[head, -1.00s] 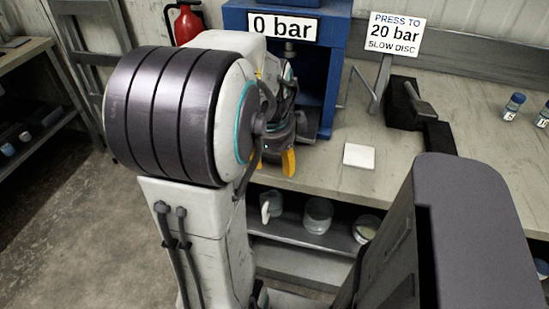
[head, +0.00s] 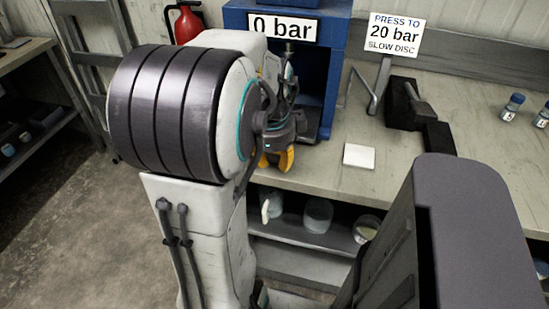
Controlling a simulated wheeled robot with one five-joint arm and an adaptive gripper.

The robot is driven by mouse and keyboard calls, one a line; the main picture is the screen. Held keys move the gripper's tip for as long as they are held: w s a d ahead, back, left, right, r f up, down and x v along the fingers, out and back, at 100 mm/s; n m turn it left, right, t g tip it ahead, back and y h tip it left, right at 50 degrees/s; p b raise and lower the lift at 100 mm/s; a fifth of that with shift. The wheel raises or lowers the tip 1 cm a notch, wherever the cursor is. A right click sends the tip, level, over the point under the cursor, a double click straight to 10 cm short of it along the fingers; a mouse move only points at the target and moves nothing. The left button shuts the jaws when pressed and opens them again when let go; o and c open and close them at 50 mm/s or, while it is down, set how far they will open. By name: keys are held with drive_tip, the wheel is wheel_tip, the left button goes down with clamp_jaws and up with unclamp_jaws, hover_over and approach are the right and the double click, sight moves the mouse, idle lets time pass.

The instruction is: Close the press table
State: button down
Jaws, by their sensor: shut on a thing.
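The blue press (head: 333,75) stands at the back of the bench, with a sign reading 0 bar (head: 282,28) on its front. A metal screw or ram (head: 289,46) shows under the sign. My arm hides much of the press opening and its table. My gripper (head: 277,160), with yellow fingertips, is in front of the opening, near the bench's front edge. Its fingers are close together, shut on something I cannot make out. A bent grey metal bar (head: 366,92) stands right of the press.
A sign (head: 395,33) reads "press to 20 bar, slow disc". A black block-shaped tool (head: 405,105), a white square (head: 359,156) and small blue-capped vials (head: 511,108) are on the bench (head: 480,165). Glass jars (head: 318,215) sit on the shelf below. A red extinguisher (head: 186,24) stands at back left.

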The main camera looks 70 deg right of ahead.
drive_tip(key=d+p, duration=0.2)
drive_tip(key=d, duration=0.7)
drive_tip(key=c, duration=0.8)
unclamp_jaws()
drive_tip(key=shift+d, duration=0.1)
drive_tip(key=shift+c, duration=0.2)
wheel_tip(320, 180, up, 12)
drive_tip(key=a, duration=0.2)
drive_tip(key=shift+a+f, duration=0.15)
drive_tip(key=shift+a, duration=0.05)
